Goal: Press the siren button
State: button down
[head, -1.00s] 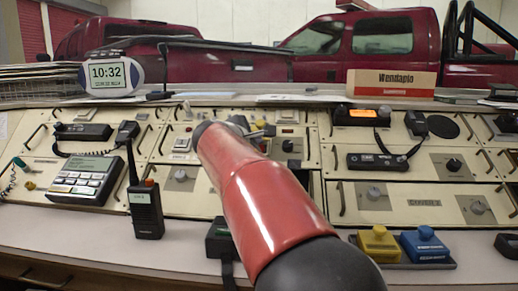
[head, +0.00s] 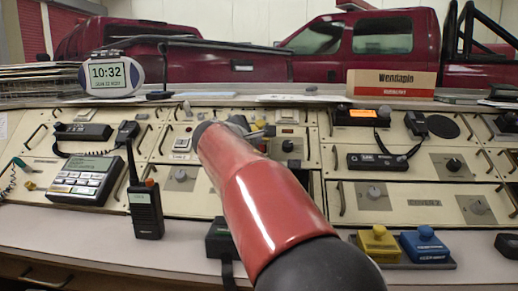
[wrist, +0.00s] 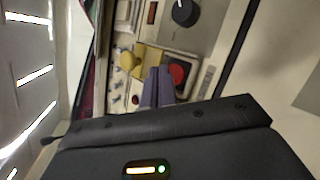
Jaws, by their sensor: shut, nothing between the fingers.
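A red round button (wrist: 178,72) sits in a pale square mount on the console panel in the wrist view. In the head view my red arm hides the red button and most of my gripper.
A yellow knob (wrist: 127,57) on a yellow plate lies left of the fingers, with small toggles nearby. A black dial (wrist: 184,12) is above. In the head view a handheld radio (head: 145,205) and a keypad phone (head: 86,180) stand left of my arm.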

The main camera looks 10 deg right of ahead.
jog(key=shift+f, duration=0.1)
jog(key=shift+w+f, duration=0.2)
jog(key=shift+w, duration=0.05)
jog(key=shift+w+d+f+b, duration=0.15)
jog(key=shift+w+f+b, duration=0.2)
jog(key=shift+f, duration=0.3)
dwell(1.2)
jog(key=shift+s+r, duration=0.1)
jog(key=shift+s+a+r+p, duration=0.25)
jog(key=shift+s+r, duration=0.2)
jog(key=shift+r, duration=0.3)
jog(key=shift+d, duration=0.1)
jog(key=s+r, duration=0.1)
jog(key=r+p, duration=0.1)
jog(key=r, duration=0.1)
jog(key=s+a+r+p, duration=0.1)
jog(key=shift+s+r, duration=0.15)
jog(key=shift+s, duration=0.15)
